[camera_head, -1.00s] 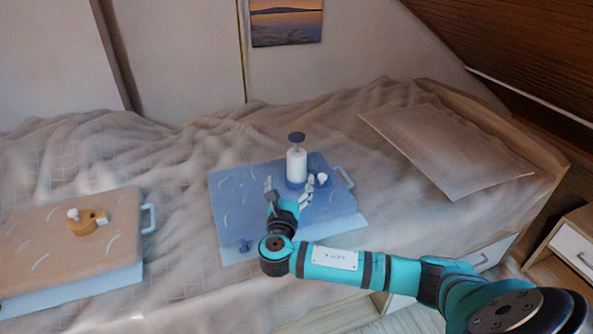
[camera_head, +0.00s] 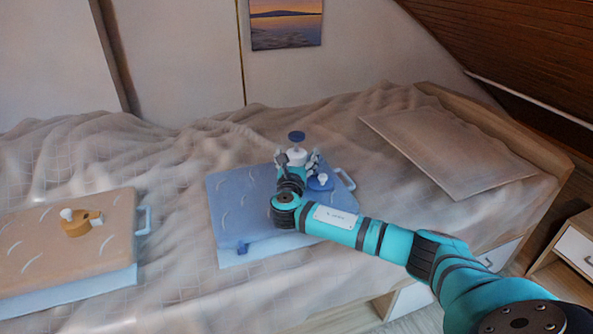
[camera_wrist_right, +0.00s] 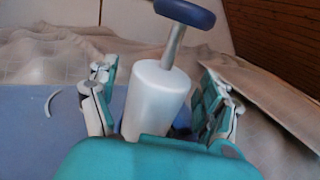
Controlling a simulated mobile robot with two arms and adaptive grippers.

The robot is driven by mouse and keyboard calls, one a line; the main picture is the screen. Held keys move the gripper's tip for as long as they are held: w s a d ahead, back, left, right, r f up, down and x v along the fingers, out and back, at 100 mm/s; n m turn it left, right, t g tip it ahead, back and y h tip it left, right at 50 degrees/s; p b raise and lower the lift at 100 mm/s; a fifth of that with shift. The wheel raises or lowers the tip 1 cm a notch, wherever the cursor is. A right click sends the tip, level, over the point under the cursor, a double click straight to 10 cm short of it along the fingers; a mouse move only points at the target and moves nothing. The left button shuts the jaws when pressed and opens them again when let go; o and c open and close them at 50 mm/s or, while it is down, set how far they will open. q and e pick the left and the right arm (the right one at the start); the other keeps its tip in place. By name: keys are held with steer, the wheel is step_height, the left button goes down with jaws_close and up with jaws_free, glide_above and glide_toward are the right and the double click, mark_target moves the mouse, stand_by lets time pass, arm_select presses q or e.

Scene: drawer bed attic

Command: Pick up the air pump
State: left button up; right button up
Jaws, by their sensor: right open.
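The air pump (camera_head: 296,154) stands upright on the blue case on the bed, with a white body and a dark blue round handle on a thin rod. My right gripper (camera_head: 297,163) is open around the pump's body, one finger on each side. In the right wrist view the white pump (camera_wrist_right: 157,95) stands between the spread fingers (camera_wrist_right: 165,105), with gaps visible on both sides. The pump's lower part is hidden behind my gripper in both views. My left gripper is not in view.
The blue case (camera_head: 235,205) has a small blue and white knob (camera_head: 321,181) right of the pump. An orange case (camera_head: 110,225) with an orange and white piece (camera_head: 80,221) lies left. A wooden nightstand (camera_head: 575,240) stands far right.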

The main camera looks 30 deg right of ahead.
steer(key=shift+c, duration=0.4)
steer(key=c, duration=1.4)
steer(key=shift+r, duration=0.15)
